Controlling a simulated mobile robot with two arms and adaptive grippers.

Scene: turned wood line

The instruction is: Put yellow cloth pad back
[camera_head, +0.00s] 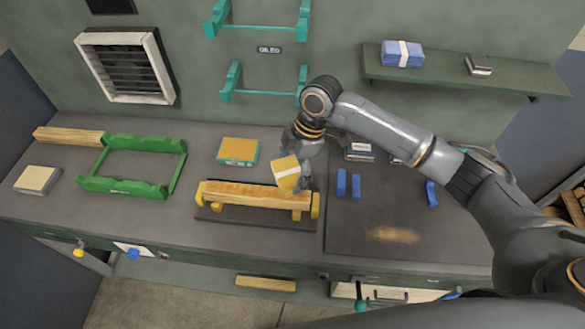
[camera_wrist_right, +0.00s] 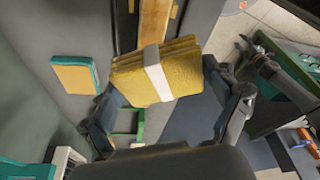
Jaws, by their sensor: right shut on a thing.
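The yellow cloth pad (camera_head: 284,168) is a folded stack with a white band around it. My right gripper (camera_head: 301,176) is shut on it and holds it above the right end of the wooden piece on yellow supports. In the right wrist view the pad (camera_wrist_right: 182,70) sits between the two fingers of the gripper (camera_wrist_right: 165,88), tilted. An orange-topped block with teal sides (camera_head: 238,151) lies on the bench to the left of the pad; it also shows in the right wrist view (camera_wrist_right: 77,75). My left gripper is not in view.
The wooden piece (camera_head: 255,194) rests on yellow supports. A green frame (camera_head: 130,189) and a cream-topped block (camera_head: 37,179) are at left. Blue blocks (camera_head: 341,183) stand on a dark mat (camera_head: 370,215). A wall shelf (camera_head: 440,75) holds a blue banded stack (camera_head: 402,54).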

